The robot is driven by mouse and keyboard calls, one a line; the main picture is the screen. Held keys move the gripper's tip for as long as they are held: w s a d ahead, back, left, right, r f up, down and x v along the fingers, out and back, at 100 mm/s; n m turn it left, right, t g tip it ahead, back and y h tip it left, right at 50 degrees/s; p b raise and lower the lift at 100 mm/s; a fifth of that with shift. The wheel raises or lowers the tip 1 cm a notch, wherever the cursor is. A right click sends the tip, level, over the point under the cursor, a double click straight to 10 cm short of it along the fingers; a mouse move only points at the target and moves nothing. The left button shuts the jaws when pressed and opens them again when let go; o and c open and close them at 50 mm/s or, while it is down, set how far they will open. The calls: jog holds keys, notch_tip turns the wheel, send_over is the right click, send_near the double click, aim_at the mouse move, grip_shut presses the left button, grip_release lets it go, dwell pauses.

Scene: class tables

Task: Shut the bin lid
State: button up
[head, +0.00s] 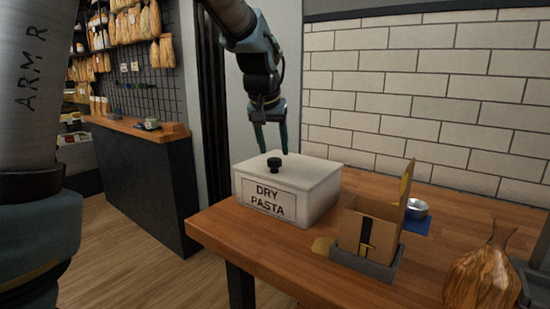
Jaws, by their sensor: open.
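The bin (320,203) is a white box with a "DRY PASTA" label on its front, standing at the left end of the wooden table. Its white lid (315,167) lies on top and looks about flat; I cannot tell whether a small gap is left under it. My gripper (271,146) points down just above the knob. Its two dark fingers are apart with nothing between them. I cannot tell whether a fingertip touches the lid.
A cardboard box (367,234) in a grey tray (362,263) stands right of the bin. Behind it is a metal bowl (416,209) on a blue mat. A wrapped brown bag (482,277) stands at the front right. A tiled wall (420,100) closes the back.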

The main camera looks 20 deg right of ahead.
jog(key=v, duration=0.6)
jog(key=shift+s+r+b, duration=0.2)
jog(key=shift+r+b, duration=0.1)
jog(key=shift+a, duration=0.15)
jog(key=w+a+f+n+y, duration=0.1)
jog(key=a+f+n, duration=0.1)
jog(key=a+f, duration=0.55)
jog(key=w+a+f+n+y, duration=0.1)
jog(key=a+f, duration=0.4)
jog(key=a, duration=0.6)
jog(key=s+a+f+n+g, duration=0.1)
jog(key=s+a+f, duration=0.3)
jog(key=a, duration=0.3)
jog(key=s+a+f+n+g+y+p, duration=0.1)
jog(key=s+a+f+n, duration=0.1)
jog(key=s+a+f, duration=0.3)
jog(key=shift+a+f, duration=0.15)
jog(key=shift+a, duration=1.05)
